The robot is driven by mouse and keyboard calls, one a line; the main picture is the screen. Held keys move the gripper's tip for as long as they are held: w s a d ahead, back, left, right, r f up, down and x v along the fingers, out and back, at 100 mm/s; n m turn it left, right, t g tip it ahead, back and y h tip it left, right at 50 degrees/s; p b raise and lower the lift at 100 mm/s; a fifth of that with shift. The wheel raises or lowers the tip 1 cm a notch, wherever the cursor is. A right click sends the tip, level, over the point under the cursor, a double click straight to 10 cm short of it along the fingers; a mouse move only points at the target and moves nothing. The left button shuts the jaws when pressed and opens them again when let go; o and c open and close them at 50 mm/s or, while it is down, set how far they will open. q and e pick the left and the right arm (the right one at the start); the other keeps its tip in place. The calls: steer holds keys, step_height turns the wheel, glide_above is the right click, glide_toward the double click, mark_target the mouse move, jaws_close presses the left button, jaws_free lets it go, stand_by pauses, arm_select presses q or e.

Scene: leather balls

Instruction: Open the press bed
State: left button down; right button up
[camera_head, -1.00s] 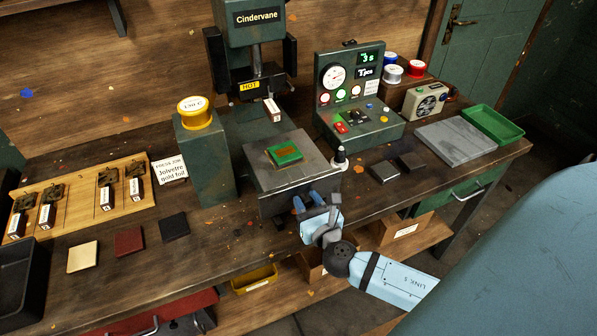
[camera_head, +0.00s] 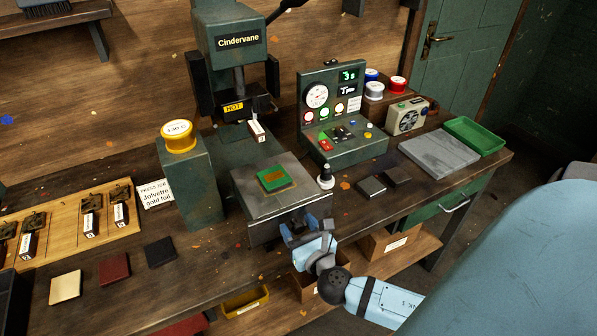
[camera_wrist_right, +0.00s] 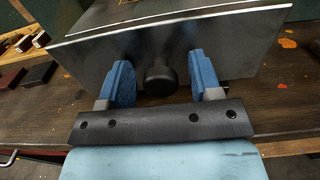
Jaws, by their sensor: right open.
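The press bed (camera_head: 290,205) is a grey metal slab at the front of the dark green press (camera_head: 230,30). A green block with a brown top (camera_head: 273,180) lies on it. My right gripper (camera_head: 298,224) is at the bed's front face. In the right wrist view its two blue fingers (camera_wrist_right: 160,82) stand apart on either side of a dark round knob (camera_wrist_right: 160,80) on that face. A gap shows between the knob and each finger. My left gripper is in no view.
A control box (camera_head: 342,140) stands right of the press, and a green post with a yellow spool (camera_head: 178,135) stands left. A small black-and-white handle (camera_head: 325,178) is close to the bed's right edge. Dark blocks (camera_head: 370,187) lie farther right. A yellow bin (camera_head: 245,301) sits below the bench.

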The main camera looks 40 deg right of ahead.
steer(key=shift+s+a+f, duration=0.1)
steer(key=shift+s, duration=0.45)
steer(key=b+v, duration=0.2)
steer(key=v, duration=1)
steer(key=shift+s+b, duration=0.35)
steer(key=shift+s, duration=0.05)
steer(key=w+a+f+m+g+y+p, duration=0.1)
steer(key=a+m+p, duration=0.4)
steer(key=m, duration=1)
steer(key=a+f+m+g+y+p, duration=0.4)
steer(key=a+m+g+y+p, duration=0.1)
steer(key=m, duration=1)
steer(key=shift+w+f+y+p, duration=0.4)
steer(key=shift+y+p, duration=0.25)
steer(key=shift+y, duration=0.15)
